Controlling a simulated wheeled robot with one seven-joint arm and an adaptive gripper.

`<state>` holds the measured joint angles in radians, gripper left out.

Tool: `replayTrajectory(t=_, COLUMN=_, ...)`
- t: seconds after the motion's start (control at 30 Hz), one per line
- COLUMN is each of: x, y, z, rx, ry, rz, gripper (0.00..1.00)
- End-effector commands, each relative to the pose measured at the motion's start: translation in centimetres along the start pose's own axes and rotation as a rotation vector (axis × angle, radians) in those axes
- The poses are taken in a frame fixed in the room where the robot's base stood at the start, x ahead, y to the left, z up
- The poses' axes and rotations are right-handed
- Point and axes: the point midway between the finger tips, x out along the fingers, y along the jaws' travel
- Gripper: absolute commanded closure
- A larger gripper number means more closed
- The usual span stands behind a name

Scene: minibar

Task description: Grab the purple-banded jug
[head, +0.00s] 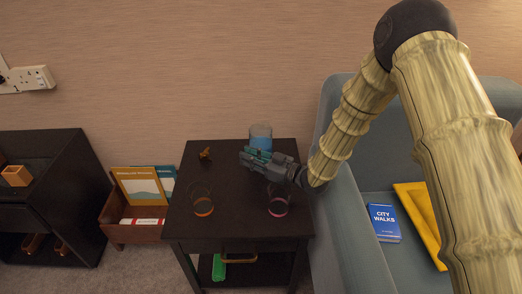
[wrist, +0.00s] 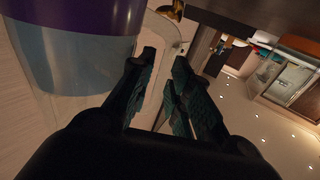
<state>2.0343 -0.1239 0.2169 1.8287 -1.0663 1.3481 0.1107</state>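The purple-banded jug (wrist: 75,55) fills the upper left of the wrist view, with a purple band above a blue lower part. Its pale handle (wrist: 153,92) appears in the gap between my fingertips. In the head view the jug (head: 261,136) stands at the back of the dark side table (head: 235,226), its lower part hidden behind my gripper. My gripper (head: 250,158) is just in front of the jug. In the wrist view my gripper (wrist: 163,75) is open, with a gap between the fingers; I cannot tell whether either finger touches the handle.
Two clear glasses stand nearer on the table, one with an orange base (head: 203,207) and one with a pink base (head: 278,207). A small brown object (head: 205,153) sits at the back left. A grey-blue sofa (head: 340,190) is close on the right. A magazine box (head: 125,232) stands left.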

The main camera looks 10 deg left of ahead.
Motion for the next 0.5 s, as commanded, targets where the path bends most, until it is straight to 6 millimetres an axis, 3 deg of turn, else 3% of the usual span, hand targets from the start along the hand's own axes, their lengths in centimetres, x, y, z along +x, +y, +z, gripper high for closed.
replayTrajectory(t=0.03, x=0.00, y=-0.01, z=0.00, rx=0.000, ry=0.000, rz=0.000, gripper=0.84)
replayTrajectory(t=0.13, x=-0.01, y=-0.01, z=0.00, rx=0.000, ry=0.000, rz=0.000, gripper=1.00)
replayTrajectory(t=0.5, x=0.01, y=-0.05, z=-0.07, rx=0.001, ry=0.001, rz=-0.001, gripper=1.00)
